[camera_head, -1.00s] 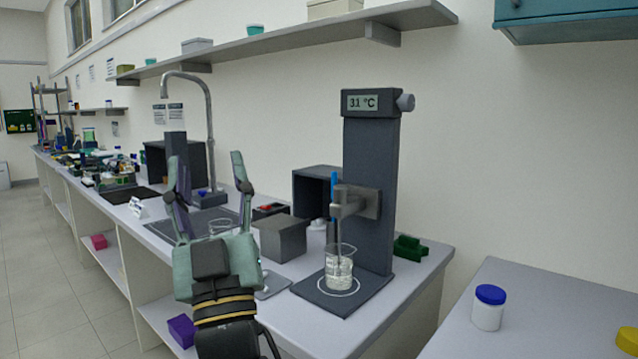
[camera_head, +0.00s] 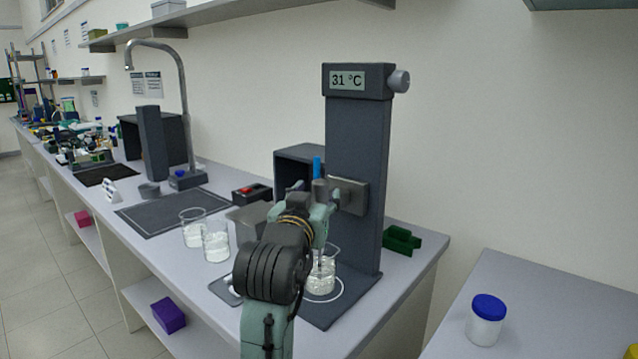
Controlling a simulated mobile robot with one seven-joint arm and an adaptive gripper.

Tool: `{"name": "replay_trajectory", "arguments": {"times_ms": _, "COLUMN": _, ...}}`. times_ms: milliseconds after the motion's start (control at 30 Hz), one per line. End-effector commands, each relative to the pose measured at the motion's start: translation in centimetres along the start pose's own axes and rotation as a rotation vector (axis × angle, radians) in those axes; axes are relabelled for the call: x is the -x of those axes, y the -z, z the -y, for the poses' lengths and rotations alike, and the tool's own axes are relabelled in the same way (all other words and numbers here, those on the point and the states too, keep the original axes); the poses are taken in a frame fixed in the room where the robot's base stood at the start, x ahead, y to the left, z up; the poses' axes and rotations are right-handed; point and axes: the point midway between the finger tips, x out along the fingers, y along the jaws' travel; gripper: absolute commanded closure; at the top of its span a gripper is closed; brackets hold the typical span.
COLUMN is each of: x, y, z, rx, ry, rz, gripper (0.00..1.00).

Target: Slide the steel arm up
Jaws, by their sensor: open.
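The steel arm (camera_head: 350,196) is a grey metal block on the front of the dark upright column (camera_head: 358,140), about midway up. A thin probe with a blue top (camera_head: 317,168) stands at its left end, above a glass beaker (camera_head: 321,280) of clear liquid on the base plate. My gripper (camera_head: 320,212) is at the left end of the steel arm, near the probe. It is open; its fingertips are partly hidden by my own wrist, and I cannot tell whether they touch the arm.
The column's display (camera_head: 347,80) reads 31 °C, with a knob (camera_head: 399,80) at its right. Two beakers (camera_head: 216,245) stand left of my arm. A green tray (camera_head: 402,240) lies right of the column. A blue-lidded jar (camera_head: 487,318) stands on the right-hand bench.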

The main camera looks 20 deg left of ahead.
Motion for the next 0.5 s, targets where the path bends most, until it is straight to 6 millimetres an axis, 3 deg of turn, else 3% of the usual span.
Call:
{"name": "replay_trajectory", "arguments": {"times_ms": 200, "x": -3.0, "y": 0.2, "z": 0.1, "rx": -0.001, "ry": 0.001, "rz": 0.0, "gripper": 0.52}}
{"name": "replay_trajectory", "arguments": {"times_ms": 500, "x": -3.9, "y": 0.0, "z": 0.1, "rx": -0.001, "ry": 0.003, "rz": -0.002, "gripper": 0.52}}
